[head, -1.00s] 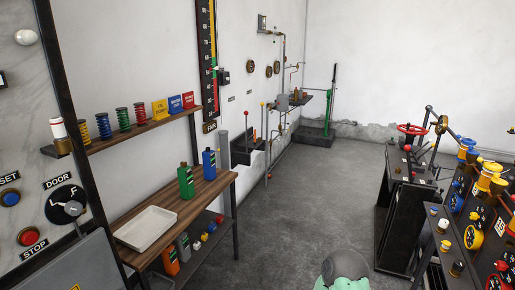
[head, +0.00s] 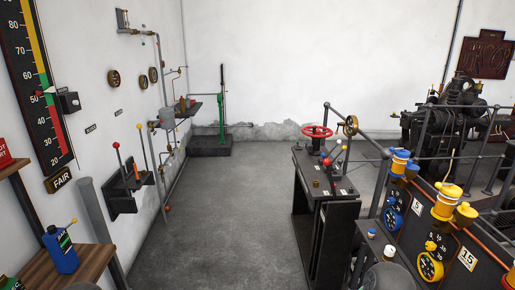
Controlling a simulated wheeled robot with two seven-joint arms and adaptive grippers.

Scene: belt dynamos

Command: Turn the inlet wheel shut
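A red handwheel (head: 317,131) lies roughly level on top of a dark console stand (head: 325,190), right of centre in the head view. I see no label that names it as the inlet wheel. A brass-coloured wheel (head: 350,125) stands upright just behind and right of it. Neither of my grippers is in view, and nothing touches the red wheel.
Open grey floor (head: 230,215) lies between the left wall and the console. A panel with dials and yellow and blue caps (head: 440,230) fills the lower right. A wooden bench with a blue bottle (head: 60,250) is at lower left. Dark machinery (head: 450,115) stands behind railings.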

